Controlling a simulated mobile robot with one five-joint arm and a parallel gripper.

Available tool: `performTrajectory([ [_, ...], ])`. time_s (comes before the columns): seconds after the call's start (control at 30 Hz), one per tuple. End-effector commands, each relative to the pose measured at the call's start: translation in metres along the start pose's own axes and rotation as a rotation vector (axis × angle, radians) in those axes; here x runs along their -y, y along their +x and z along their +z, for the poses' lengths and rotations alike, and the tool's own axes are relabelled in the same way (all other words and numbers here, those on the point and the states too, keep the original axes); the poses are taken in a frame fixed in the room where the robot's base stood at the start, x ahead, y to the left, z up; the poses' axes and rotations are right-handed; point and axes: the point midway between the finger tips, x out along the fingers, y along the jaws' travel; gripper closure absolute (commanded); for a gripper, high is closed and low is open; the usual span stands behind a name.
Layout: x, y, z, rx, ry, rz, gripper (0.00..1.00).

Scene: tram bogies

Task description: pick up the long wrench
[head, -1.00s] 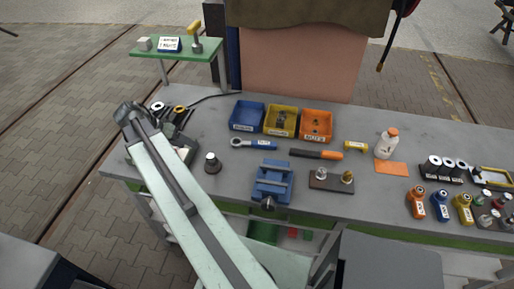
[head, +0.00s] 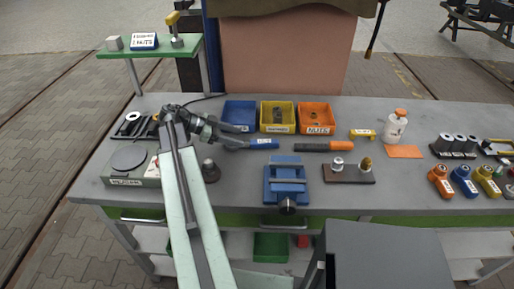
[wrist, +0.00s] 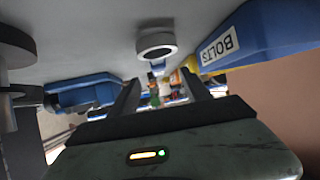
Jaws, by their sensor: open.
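The long wrench (head: 264,144) lies on the grey bench, its blue, labelled handle pointing right in the head view. Its ring end is hidden behind my gripper there. In the wrist view a grey ring (wrist: 157,46), apparently the wrench's ring end, with a bit of blue behind it, lies ahead of the jaws. My gripper (head: 243,137) is low over the bench at the wrench's left end. In the wrist view my gripper (wrist: 160,84) has its two dark fingers apart with nothing clamped between them. Whether a finger touches the wrench I cannot tell.
Blue (head: 239,114), yellow (head: 278,129) and orange (head: 315,130) bins stand behind the wrench. A blue vise (head: 286,184) is in front. A dark knobbed piece (head: 210,172) stands near my arm. An orange-handled tool (head: 338,146) lies to the right.

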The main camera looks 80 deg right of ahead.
Motion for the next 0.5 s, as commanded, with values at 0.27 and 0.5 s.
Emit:
performTrajectory([
  [0.27, -0.001, 0.022, 0.001, 0.001, -0.002, -0.001, 0.44],
  [0.5, -0.005, 0.059, 0.004, 0.001, -0.001, 0.0, 0.44],
])
